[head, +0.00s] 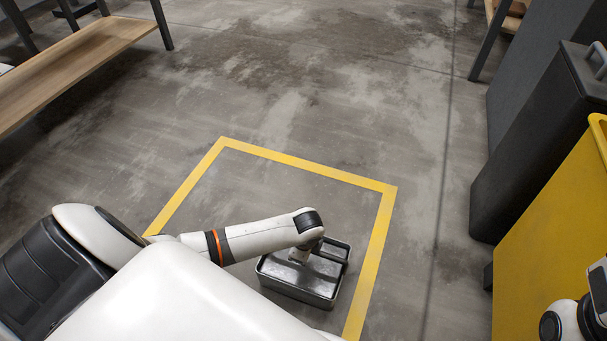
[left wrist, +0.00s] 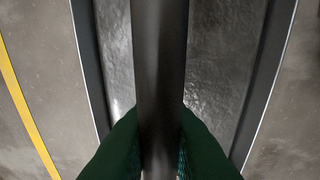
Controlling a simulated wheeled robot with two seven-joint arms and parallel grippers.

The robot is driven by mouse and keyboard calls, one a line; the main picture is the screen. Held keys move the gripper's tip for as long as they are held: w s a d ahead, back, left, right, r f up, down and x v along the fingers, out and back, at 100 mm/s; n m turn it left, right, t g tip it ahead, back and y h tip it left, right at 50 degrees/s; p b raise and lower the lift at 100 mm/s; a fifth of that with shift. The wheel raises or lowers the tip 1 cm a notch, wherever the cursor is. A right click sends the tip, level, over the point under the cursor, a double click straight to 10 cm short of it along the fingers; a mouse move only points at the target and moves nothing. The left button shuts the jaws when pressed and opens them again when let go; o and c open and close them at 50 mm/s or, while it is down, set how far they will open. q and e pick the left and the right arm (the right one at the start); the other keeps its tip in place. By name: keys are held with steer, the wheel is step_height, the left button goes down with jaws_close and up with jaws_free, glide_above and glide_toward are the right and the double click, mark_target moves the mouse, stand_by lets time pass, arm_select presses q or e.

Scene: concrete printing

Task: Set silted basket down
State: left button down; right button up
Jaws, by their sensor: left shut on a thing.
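The silted basket (head: 292,288) is a dark grey rectangular metal tray with a bar across its middle. It appears level, inside the yellow floor outline (head: 310,171) near its right side. My left gripper (head: 300,256) reaches down over it. In the left wrist view the dark green fingers (left wrist: 160,118) are shut on the dark bar of the basket (left wrist: 160,50). Shiny grey wet material shows on the basket's bottom on both sides of the bar. I cannot tell whether the basket's underside touches the floor.
Bare, stained concrete floor (head: 330,100) lies ahead of the outline. A wooden-topped bench (head: 75,62) stands at upper left. A dark bin (head: 535,140) and a yellow container (head: 550,240) stand at right. My own white body hides the near-left part of the outline.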

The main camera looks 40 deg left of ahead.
arm_select(q)
steer(key=shift+w+r, duration=0.1)
steer(key=shift+w, duration=0.05)
steer(key=c, duration=1.8)
jaws_free()
steer(key=shift+f, duration=0.2)
steer(key=o, duration=0.4)
steer(key=shift+r, duration=0.15)
